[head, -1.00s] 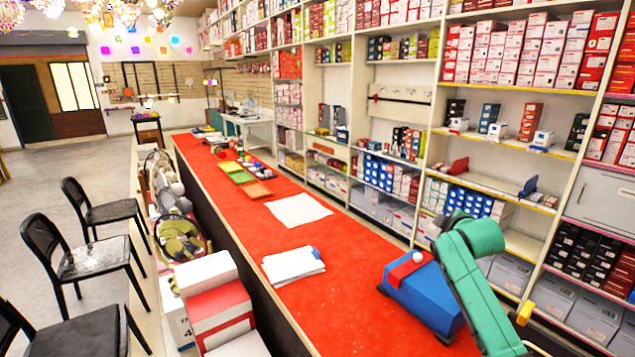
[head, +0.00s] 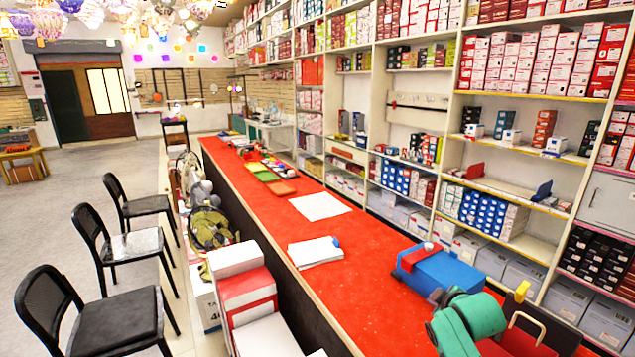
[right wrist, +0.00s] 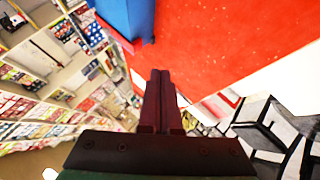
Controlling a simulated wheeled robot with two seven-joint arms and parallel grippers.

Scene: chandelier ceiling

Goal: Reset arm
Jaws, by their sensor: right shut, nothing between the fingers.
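My right arm, with a green link, is at the lower right of the head view; its fingers do not show clearly there. In the right wrist view my right gripper (right wrist: 161,78) is shut, its two dark fingers pressed together with nothing between them. Behind the fingers, the red counter (right wrist: 215,45) fills the upper middle, with part of a blue box (right wrist: 128,15) at the top. In the head view that blue box (head: 440,270) has a red strip and stands on the red counter (head: 290,225), just behind my arm. My left gripper is not in view.
Shelves (head: 455,125) full of boxes line the right side. White papers (head: 316,252) lie on the counter, with colored trays (head: 265,172) farther back. Black chairs (head: 120,325) stand on the left. Cartons (head: 245,290) are stacked by the counter's near left side. Open floor lies at far left.

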